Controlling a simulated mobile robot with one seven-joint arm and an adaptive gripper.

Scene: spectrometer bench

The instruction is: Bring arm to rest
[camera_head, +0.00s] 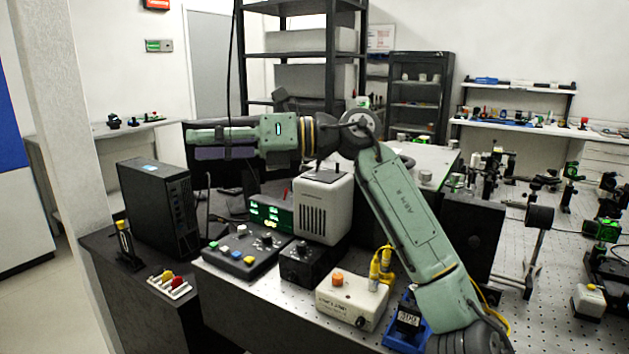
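My arm is the green one. It rises from the bottom right, bends at an elbow near the top middle and reaches left in a nearly level line. My gripper (195,143) is at its left end, pointing left, above the black computer tower and the bench. One green finger shows above a darker greyish one. The gap between them is too dark and small to judge, so I cannot tell whether it is open or shut. No held object is visible.
Below the arm are a black tower (158,212), a white vented box (323,205), a button panel (248,252) and a white box with an orange knob (350,298). A tall dark shelf (305,55) stands behind. Optics crowd the perforated table (535,245) at right.

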